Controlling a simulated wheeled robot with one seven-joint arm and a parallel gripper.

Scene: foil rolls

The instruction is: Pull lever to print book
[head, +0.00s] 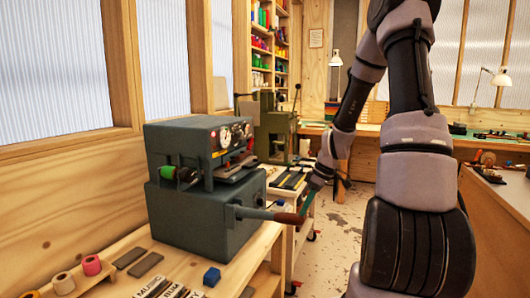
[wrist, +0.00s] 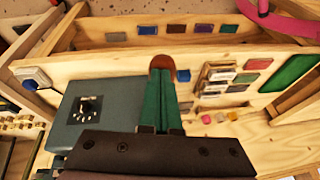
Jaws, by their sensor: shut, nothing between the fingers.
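The teal-grey foil press (head: 205,190) stands on the wooden bench at left, with dials on its front and a green roll on its side. Its lever (head: 255,213) sticks out to the right, roughly level, ending in a brown handle (head: 290,218). My gripper (head: 306,203) is close to the handle's end; the head view does not settle whether they touch. In the wrist view, my green fingers (wrist: 161,90) are shut together with nothing between them. The brown handle (wrist: 162,63) shows just beyond the fingertips. The press also shows there, with its dial (wrist: 88,107).
Foil rolls (head: 92,265), dark blocks and a blue block (head: 211,277) lie on the bench's near part. A second, green machine (head: 275,130) stands behind the press. A cart (head: 290,185) is beside it. Open floor (head: 340,235) lies to the right of the bench.

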